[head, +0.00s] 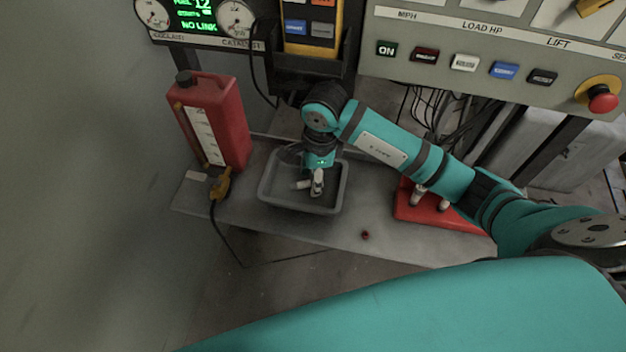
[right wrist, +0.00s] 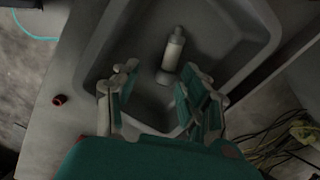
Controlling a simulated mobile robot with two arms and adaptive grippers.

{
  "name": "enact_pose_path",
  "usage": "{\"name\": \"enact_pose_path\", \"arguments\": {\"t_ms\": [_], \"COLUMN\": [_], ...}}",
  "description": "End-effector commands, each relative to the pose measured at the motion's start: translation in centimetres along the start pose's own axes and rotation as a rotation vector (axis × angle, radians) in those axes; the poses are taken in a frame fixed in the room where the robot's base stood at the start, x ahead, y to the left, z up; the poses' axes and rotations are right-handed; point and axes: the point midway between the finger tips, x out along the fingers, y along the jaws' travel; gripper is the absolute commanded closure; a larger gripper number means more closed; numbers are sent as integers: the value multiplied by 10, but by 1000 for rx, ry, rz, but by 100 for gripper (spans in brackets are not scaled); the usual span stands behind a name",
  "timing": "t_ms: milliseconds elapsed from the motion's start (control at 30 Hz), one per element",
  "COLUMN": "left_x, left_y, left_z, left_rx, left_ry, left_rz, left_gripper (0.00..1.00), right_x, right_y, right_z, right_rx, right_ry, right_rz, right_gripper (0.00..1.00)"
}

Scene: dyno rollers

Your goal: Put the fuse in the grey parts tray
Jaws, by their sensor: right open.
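The grey parts tray (head: 265,193) sits on the bench in the head view, and its rim (right wrist: 92,60) fills much of the right wrist view. The fuse (right wrist: 174,50), a pale cylinder with grey ends, lies inside the tray on its floor. In the head view the fuse (head: 302,184) shows as a small pale piece beside my fingers. My right gripper (head: 317,190) is over the tray, pointing down. In the right wrist view its fingers (right wrist: 160,100) are apart with nothing between them, and the fuse lies beyond the tips. My left gripper is not in view.
A red jug (head: 228,120) stands left of the tray, with a yellow-handled cable clip (head: 221,184) near it. A red holder (head: 440,216) with pale cylindrical parts is at the right. A small red piece (head: 366,235) lies on the bench. A control panel (head: 470,35) hangs above.

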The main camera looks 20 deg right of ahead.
Motion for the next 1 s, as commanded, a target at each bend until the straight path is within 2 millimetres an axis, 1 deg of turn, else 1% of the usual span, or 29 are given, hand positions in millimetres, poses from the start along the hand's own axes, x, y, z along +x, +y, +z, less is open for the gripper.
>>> {"name": "enact_pose_path", "arguments": {"t_ms": [33, 200, 300, 433, 600, 1000], "left_x": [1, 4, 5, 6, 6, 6], "left_y": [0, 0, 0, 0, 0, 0], "left_z": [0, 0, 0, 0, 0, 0], "left_rx": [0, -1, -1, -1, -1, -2], "left_ry": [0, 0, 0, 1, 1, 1], "left_rz": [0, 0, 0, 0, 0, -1], "left_gripper": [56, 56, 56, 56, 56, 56], "right_x": [-11, -49, -69, -88, -100, -101], "right_y": [-1, -2, -1, -1, 0, 0], "right_z": [-1, -1, 0, 0, 0, 0], "right_rx": [-1, -1, -1, 0, 1, 1], "right_ry": [1, 1, 0, 0, 2, 1], "right_rz": [-5, -6, -5, -4, 0, 1], "right_gripper": [56, 56, 56, 56, 56, 56]}}
